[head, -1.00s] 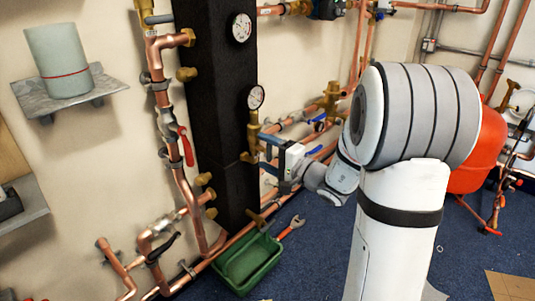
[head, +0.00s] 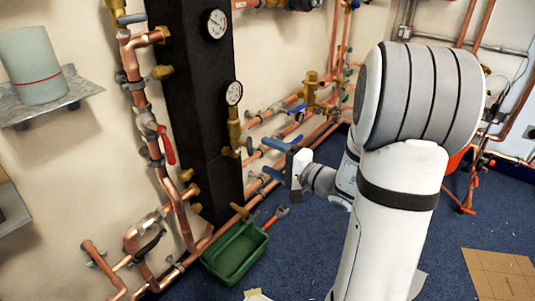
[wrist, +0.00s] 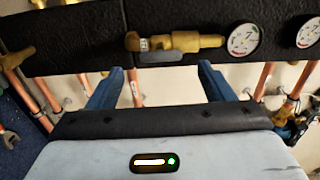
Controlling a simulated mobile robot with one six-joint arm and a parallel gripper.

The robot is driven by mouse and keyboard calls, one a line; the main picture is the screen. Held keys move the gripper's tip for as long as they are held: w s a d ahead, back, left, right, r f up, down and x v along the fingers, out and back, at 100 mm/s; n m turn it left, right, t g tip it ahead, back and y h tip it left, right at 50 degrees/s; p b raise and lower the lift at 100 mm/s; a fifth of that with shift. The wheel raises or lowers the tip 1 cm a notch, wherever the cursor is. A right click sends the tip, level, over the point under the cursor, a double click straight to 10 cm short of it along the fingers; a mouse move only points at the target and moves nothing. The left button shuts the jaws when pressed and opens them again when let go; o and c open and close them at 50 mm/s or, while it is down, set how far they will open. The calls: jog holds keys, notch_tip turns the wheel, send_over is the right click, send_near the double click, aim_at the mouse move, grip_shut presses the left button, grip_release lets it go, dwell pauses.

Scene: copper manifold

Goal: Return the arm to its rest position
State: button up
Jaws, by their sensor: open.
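My gripper (head: 266,157) is open in the head view, with its two blue fingers pointing left towards the black column (head: 200,110). Nothing is between the fingers. In the wrist view my gripper (wrist: 160,70) shows its fingers spread apart, with a brass valve fitting (wrist: 178,42) beyond them on the black column. My white and grey arm stands at the right of the head view and covers part of the room behind it.
Copper pipes (head: 182,205) run along the wall left of the column. A pressure gauge (head: 233,92) sits on the column. A green bin (head: 205,262) and an orange wrench (head: 279,214) lie on the blue floor. Cardboard (head: 500,272) lies at the lower right.

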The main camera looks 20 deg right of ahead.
jog(key=s+a+r+n+g+p, duration=0.7)
jog(key=s+a+r+g+p, duration=0.55)
jog(key=s+r+p, duration=0.55)
jog(key=s+d+r+n+h+p, duration=0.1)
jog(key=d+r+h+p, duration=0.3)
jog(key=r+p, duration=0.5)
jog(key=s+d+r+n+h+p, duration=0.2)
jog(key=d+r+h+p, duration=0.2)
jog(key=r+p, duration=0.5)
jog(key=h+p, duration=0.2)
jog(key=shift+s+d+n+h, duration=0.15)
jog(key=shift+s+n+h, duration=0.15)
